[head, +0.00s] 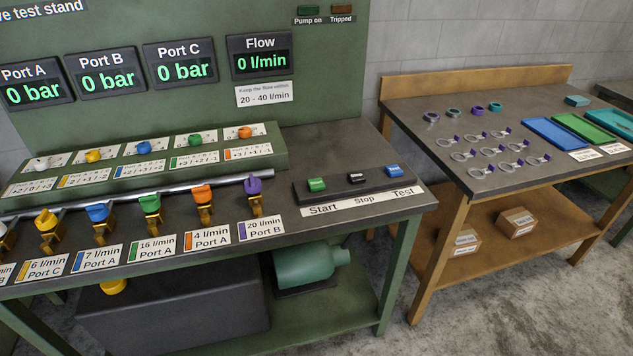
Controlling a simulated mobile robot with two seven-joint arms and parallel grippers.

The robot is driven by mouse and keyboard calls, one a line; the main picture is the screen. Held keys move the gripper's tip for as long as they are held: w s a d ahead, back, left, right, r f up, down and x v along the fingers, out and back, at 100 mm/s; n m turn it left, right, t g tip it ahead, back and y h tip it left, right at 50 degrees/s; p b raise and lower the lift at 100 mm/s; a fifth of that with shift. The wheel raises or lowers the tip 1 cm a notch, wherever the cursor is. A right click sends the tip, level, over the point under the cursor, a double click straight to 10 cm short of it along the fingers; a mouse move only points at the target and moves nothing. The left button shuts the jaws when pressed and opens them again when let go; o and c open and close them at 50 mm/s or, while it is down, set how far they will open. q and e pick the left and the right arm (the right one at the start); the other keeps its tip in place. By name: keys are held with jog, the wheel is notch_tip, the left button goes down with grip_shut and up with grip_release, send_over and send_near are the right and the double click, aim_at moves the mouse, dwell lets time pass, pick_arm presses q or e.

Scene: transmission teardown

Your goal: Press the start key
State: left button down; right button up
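The green start key (317,185) sits at the left end of a dark key strip (340,192) on the right part of the green test stand's top. The label "Start" is in front of it. A black stop key (356,178) is in the middle of the strip and a blue test key (393,171) at its right end. No key is covered. Neither of my grippers shows in the head view.
Several coloured valve handles, such as the purple one (254,187), stand left of the strip. Displays read 0 bar and 0 l/min on the flow display (261,60). A wooden-framed table (440,150) with rings and trays stands at right. Space above the keys is clear.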

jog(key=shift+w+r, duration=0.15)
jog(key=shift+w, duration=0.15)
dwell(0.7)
